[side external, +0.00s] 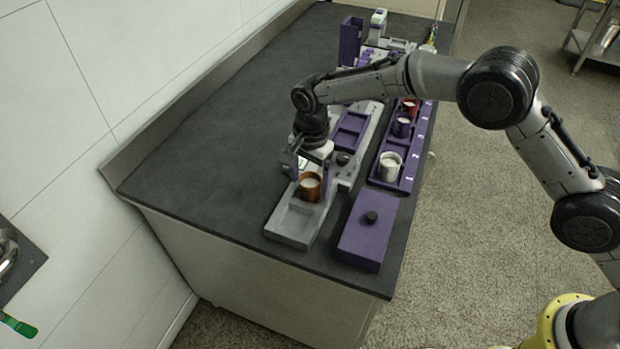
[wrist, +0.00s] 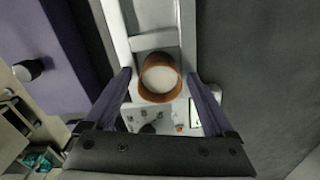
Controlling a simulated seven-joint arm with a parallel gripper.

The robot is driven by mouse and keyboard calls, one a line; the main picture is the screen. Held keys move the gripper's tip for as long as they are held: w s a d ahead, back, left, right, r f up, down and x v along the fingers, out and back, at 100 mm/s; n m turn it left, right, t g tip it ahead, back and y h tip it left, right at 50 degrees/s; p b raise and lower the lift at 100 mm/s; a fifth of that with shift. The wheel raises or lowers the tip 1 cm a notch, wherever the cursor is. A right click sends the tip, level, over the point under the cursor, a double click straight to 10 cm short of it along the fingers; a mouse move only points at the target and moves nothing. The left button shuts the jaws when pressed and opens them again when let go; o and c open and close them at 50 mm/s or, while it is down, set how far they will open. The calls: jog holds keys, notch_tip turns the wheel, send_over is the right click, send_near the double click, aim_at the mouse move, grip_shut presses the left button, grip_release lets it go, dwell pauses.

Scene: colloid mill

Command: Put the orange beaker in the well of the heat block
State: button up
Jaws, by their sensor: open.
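The orange beaker (side external: 310,188), a brown-orange cup with pale contents, stands upright at the back part of a light grey block (side external: 284,227). This block, with its shallow recess, appears to be the heat block. The beaker (wrist: 160,79) also shows in the wrist view, beside the recess end of the block (wrist: 153,40). I cannot tell whether its base sits in a well. My gripper (side external: 309,169) is open, pointing down over the beaker. Its two purple fingers (wrist: 159,76) are on either side of the beaker, with a gap visible on each side.
A purple box with a black knob (side external: 365,235) lies right of the block. A purple rack (side external: 404,180) behind it holds a white beaker (side external: 390,166), a purple beaker (side external: 401,127) and a red beaker (side external: 409,105). The dark counter (side external: 210,140) is clear on the left.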

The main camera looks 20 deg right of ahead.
jog(key=shift+r, duration=0.15)
notch_tip(320, 180, up, 12)
dwell(0.5)
jog(key=shift+s, duration=0.1)
jog(key=s+d+r+n+t, duration=0.1)
jog(key=s+d+r+n, duration=0.2)
jog(key=s+d+r, duration=0.5)
jog(key=s+d+r+n+t, duration=0.15)
jog(key=s+d+r, duration=0.25)
jog(key=d+r, duration=0.45)
jog(key=s+d+f+n+t, duration=0.1)
jog(key=s+d+f+n, duration=0.1)
jog(key=s+d, duration=0.2)
jog(key=s+d+f+n+t, duration=0.1)
jog(key=s+d+f+n, duration=0.1)
jog(key=s, duration=0.9)
jog(key=s+d+f+n+t, duration=0.1)
jog(key=s+d+f+n, duration=0.1)
jog(key=s+d, duration=0.4)
jog(key=shift+s+f+n, duration=0.35)
jog(key=shift+s+n, duration=0.3)
jog(key=shift+s, duration=0.15)
